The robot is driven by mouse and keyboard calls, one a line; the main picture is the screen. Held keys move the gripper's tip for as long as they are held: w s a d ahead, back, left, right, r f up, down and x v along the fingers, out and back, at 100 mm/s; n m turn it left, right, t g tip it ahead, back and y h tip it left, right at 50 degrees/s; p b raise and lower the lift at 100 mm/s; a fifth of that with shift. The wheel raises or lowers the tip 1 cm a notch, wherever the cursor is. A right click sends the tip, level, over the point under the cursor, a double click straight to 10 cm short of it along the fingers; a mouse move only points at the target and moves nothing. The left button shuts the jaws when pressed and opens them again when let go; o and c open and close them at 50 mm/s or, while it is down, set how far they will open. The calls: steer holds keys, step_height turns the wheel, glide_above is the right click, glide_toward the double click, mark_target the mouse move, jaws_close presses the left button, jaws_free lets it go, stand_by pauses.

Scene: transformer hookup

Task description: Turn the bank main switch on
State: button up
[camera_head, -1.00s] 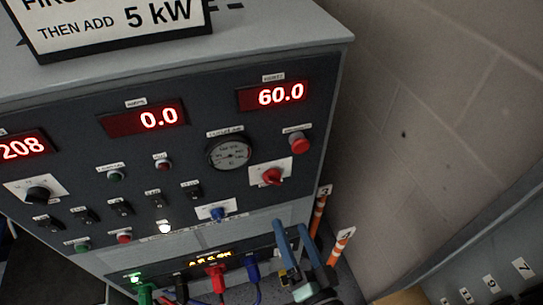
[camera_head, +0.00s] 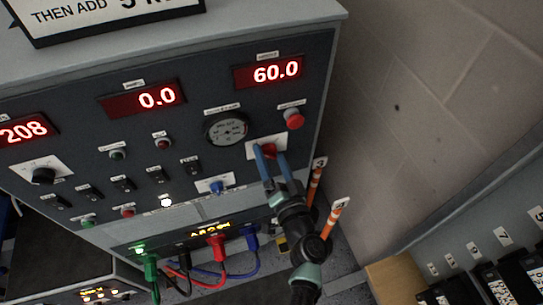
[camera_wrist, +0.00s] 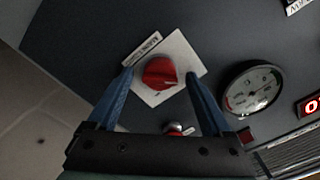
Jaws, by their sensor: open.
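The bank main switch is a red rotary knob (camera_wrist: 159,72) on a square white plate (camera_wrist: 183,55), low on the right of the dark panel. It also shows partly in the head view (camera_head: 269,149), behind my fingers. My gripper (camera_head: 268,151) is open, its two blue fingers pointing at the knob. In the wrist view my gripper (camera_wrist: 160,77) has one finger on each side of the knob, with gaps between. I cannot tell whether the fingertips reach past the knob's face.
A red push button (camera_head: 293,119) sits above right of the switch, and a round gauge (camera_head: 226,129) above left. A blue knob (camera_head: 217,187) is at lower left. Colored cables (camera_head: 217,250) hang below. Orange-and-white posts (camera_head: 334,216) stand right of the cabinet, near my arm.

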jaws_close()
stand_by(0.5)
steer(key=shift+m, duration=0.3)
steer(key=m+b, duration=0.2)
steer(key=m, duration=0.1)
steer(key=shift+f+m, duration=0.1)
steer(key=shift+m, duration=0.2)
steer(key=m+b, duration=0.1)
steer(key=m, duration=0.3)
steer(key=shift+m, duration=0.3)
steer(key=m, duration=0.4)
steer(key=shift+m, duration=2.5)
